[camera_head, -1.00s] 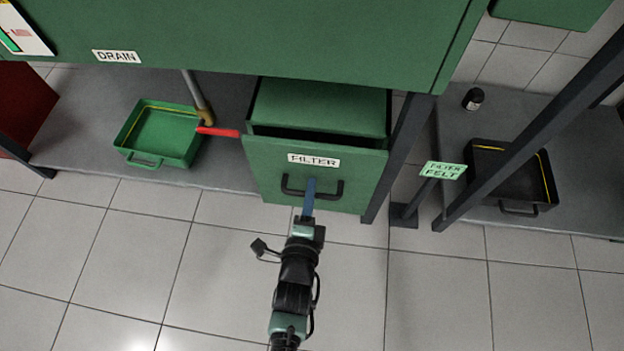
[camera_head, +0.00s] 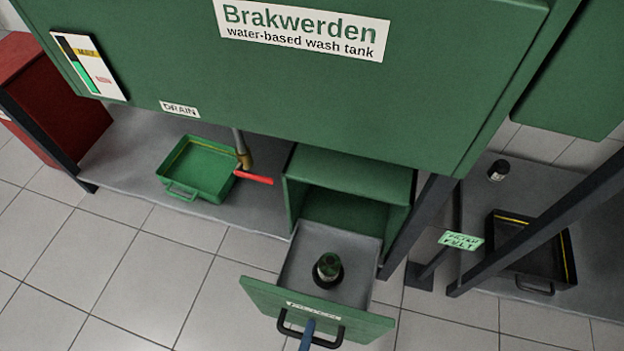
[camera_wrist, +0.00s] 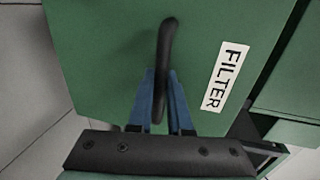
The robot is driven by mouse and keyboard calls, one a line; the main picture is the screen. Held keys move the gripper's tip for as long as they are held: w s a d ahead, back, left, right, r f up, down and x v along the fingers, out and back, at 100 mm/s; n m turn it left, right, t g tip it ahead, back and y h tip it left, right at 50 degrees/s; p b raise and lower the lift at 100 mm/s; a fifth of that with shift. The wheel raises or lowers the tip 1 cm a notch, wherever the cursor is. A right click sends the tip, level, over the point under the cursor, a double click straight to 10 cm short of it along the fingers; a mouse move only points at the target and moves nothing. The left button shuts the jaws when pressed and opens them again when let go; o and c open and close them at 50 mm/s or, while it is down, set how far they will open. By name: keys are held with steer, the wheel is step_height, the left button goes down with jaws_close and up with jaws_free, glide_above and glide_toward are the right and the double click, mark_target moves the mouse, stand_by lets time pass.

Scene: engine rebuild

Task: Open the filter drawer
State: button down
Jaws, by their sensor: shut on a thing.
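The filter drawer (camera_head: 262,291) is green with a grey inside and is pulled well out of its green housing (camera_head: 345,172). A dark round filter piece with a green top (camera_head: 328,268) stands in it. Its black bar handle (camera_head: 290,331) is on the front, below a white label. In the wrist view the drawer front (camera_wrist: 110,60) carries the FILTER label (camera_wrist: 228,76). My gripper (camera_wrist: 160,88) has its blue fingers on both sides of the black handle (camera_wrist: 165,50), shut on it. In the head view only a blue finger (camera_head: 307,335) shows at the bottom edge.
A green tray (camera_head: 198,168) sits on the grey shelf to the left, under a drain pipe with a red lever (camera_head: 255,178). Dark frame posts (camera_head: 415,225) and a black tray (camera_head: 530,255) stand to the right. Tiled floor lies open in front.

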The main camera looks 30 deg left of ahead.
steer(key=shift+s, duration=0.2)
steer(key=c, duration=0.9)
jaws_free()
steer(key=shift+o, duration=0.2)
steer(key=p+v, duration=0.4)
steer(key=v, duration=0.9)
steer(key=shift+d, duration=0.1)
